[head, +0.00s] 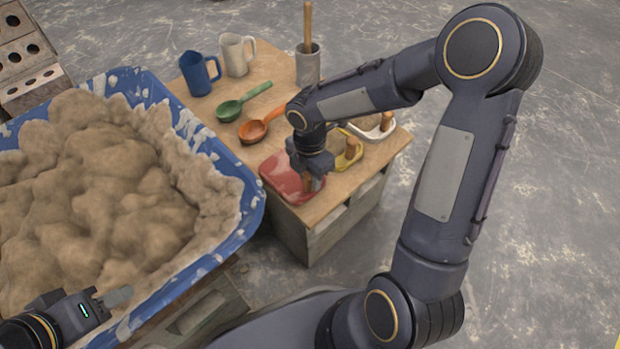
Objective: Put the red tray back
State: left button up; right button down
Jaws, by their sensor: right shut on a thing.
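The red tray (280,178) lies at the near right corner of the wooden-topped stand, by its front edge. My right gripper (313,182) points down over the tray's right part. It is shut on the tray, at what looks like a small wooden handle, mostly hidden by the fingers. Whether the tray rests on the top or is slightly raised, I cannot tell. My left gripper (112,299) is at the lower left, over the near rim of the blue tub; its opening is not clear.
Green (230,110) and orange (254,131) scoops, blue (196,74) and white (235,56) jugs and a grey pot (307,68) share the top. The blue tub (250,212) holds mortar.

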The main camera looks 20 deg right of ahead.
jog(key=c, duration=1.1)
grip_release()
jog(key=shift+o, duration=0.2)
pick_arm(q)
jog(key=shift+r, duration=0.1)
pick_arm(e)
jog(key=shift+r, duration=0.15)
notch_tip(320, 180, up, 12)
jog(key=p, duration=0.5)
jog(key=shift+w, duration=0.1)
pick_arm(q)
notch_tip(320, 180, up, 5)
jog(key=shift+r, duration=0.15)
pick_arm(e)
jog(key=s+r+m+t+y, duration=0.2)
jog(key=s+r+m+t, duration=0.1)
jog(key=s+m, duration=0.6)
jog(key=s+r+m+t+y, duration=0.1)
jog(key=s+r+m+t, duration=0.2)
jog(key=s+m, duration=0.6)
jog(key=r+m, duration=0.1)
jog(key=m, duration=0.4)
jog(key=shift+s+d+r+m+y, duration=0.15)
jog(key=shift+d+r+m+y, duration=0.15)
jog(key=shift+r+y, duration=0.1)
pick_arm(q)
jog(key=shift+p, duration=0.3)
